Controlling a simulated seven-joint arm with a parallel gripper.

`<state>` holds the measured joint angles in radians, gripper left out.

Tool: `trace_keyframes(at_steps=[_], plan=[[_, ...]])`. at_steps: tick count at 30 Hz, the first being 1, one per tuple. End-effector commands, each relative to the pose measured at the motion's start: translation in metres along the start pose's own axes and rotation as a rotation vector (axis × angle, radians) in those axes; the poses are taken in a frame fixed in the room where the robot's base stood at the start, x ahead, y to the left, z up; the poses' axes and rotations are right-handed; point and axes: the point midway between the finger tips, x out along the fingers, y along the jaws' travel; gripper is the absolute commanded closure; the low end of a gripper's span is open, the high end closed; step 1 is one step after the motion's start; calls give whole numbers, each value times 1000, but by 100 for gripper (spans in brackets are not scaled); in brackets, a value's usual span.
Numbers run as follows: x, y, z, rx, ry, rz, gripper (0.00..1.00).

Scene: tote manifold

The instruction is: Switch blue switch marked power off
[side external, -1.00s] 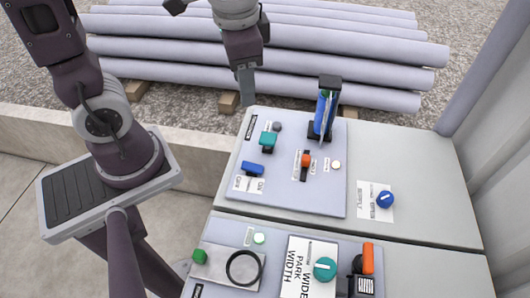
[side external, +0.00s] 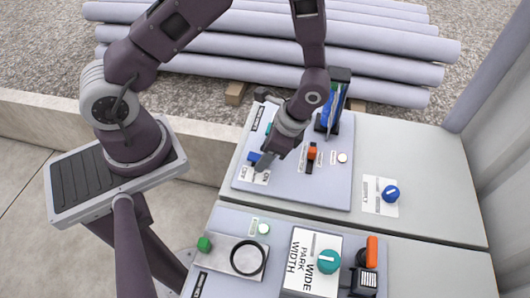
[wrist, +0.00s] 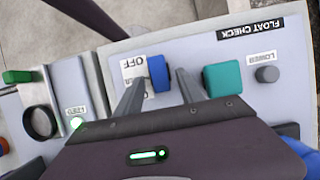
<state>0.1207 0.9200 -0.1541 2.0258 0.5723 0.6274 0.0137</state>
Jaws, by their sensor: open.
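The blue switch (side external: 253,157) sits on the upper panel, above a white label (side external: 257,177). In the wrist view the blue switch (wrist: 158,74) stands beside its label, where "OFF" (wrist: 132,65) reads upside down. My gripper (wrist: 158,92) is open, with one finger on each side of the switch. The fingers look close to the switch, but I cannot tell whether either touches it. In the side view my gripper (side external: 264,164) comes down over the switch from the right, and the arm hides part of the panel.
A teal switch (wrist: 222,78) and a grey button (wrist: 266,74) stand just right of my right finger. An orange-topped switch (side external: 312,153) and a tall blue handle (side external: 332,108) stand to the right on the panel. A blue knob (side external: 390,194) sits farther right.

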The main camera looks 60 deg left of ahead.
Motion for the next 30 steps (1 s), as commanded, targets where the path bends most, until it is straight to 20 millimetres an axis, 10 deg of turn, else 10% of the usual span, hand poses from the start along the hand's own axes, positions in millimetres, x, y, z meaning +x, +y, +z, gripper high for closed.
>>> trace_keyframes(at_steps=[5,12,30], plan=[[0,0,0,-1,0,0,56],[0,0,0,-1,0,0,100],[1,0,15,-2,385,0,100]])
